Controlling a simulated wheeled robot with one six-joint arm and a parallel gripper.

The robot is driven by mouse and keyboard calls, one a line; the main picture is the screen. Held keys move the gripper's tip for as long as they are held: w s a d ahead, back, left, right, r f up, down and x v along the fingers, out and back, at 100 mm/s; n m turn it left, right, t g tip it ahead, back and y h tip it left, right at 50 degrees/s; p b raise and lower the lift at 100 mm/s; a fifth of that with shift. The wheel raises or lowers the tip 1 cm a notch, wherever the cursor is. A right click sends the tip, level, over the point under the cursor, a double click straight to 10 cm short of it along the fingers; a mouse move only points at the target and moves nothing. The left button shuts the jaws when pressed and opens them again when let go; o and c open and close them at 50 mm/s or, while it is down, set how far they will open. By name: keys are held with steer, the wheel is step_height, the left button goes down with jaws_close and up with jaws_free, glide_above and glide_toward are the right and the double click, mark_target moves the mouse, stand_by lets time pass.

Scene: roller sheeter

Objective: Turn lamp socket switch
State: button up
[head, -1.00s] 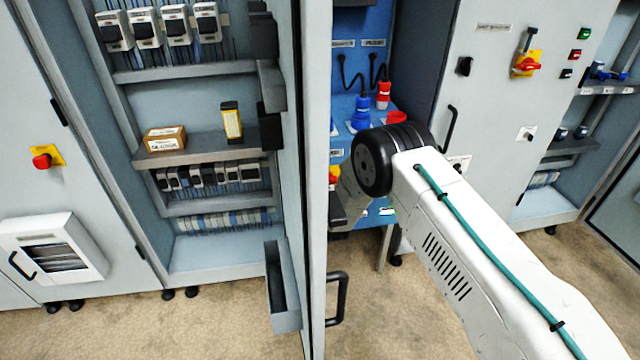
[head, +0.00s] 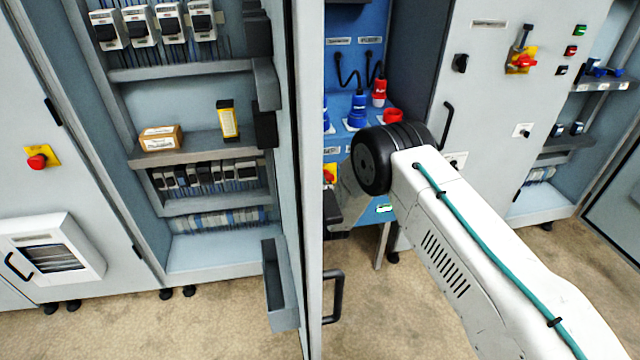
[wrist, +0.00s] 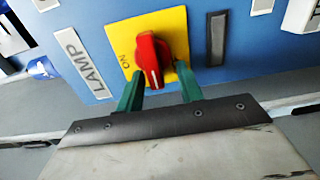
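The lamp socket switch is a red knob (wrist: 151,60) on a yellow plate marked ON, beside a white LAMP label (wrist: 82,63), on a blue panel in the wrist view. My gripper (wrist: 159,72) is open, its two green fingers apart at the lower part of the knob, one toward each side. I cannot tell whether they touch it. In the head view a bit of the yellow and red switch (head: 329,172) shows between the cabinet door and my arm. My gripper's fingers are hidden there.
An open grey cabinet door (head: 308,120) stands close left of my arm. A blue panel with blue and red plugs (head: 358,103) lies behind. A grey cabinet with a yellow-red switch (head: 521,62) is at the right. The floor (head: 400,310) in front is clear.

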steer(key=v, duration=0.7)
steer(key=shift+s, duration=0.45)
steer(key=shift+a, duration=0.15)
